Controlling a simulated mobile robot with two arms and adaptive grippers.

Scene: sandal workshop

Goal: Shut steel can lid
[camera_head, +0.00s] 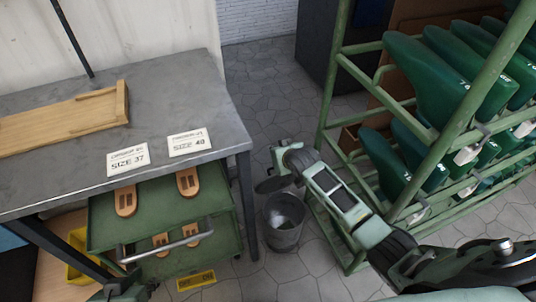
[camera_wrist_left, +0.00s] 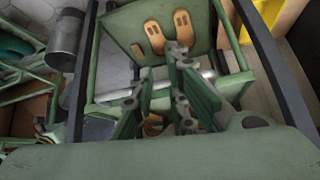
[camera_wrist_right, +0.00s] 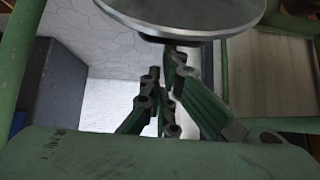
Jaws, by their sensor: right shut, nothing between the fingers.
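The steel can (camera_head: 285,222) stands on the floor between the workbench and the green rack, with its mouth open. Its lid (camera_head: 270,185) is a dark disc standing up at the can's back left rim. In the right wrist view, a round metal disc that looks like the lid (camera_wrist_right: 185,12) fills the top. My right gripper (camera_wrist_right: 163,65) is shut and empty, close to this disc; I cannot tell whether they touch. In the left wrist view, the can (camera_wrist_left: 66,38) is at upper left. My left gripper (camera_wrist_left: 178,55) is by the drawer handle; its opening is unclear.
The workbench (camera_head: 215,110) holds a wooden board (camera_head: 60,122) and size cards (camera_head: 128,158). Under it are green drawers (camera_head: 220,190) with sandal soles and a metal handle (camera_head: 165,243). The green rack (camera_head: 345,85) with green shoe lasts stands close on the can's right.

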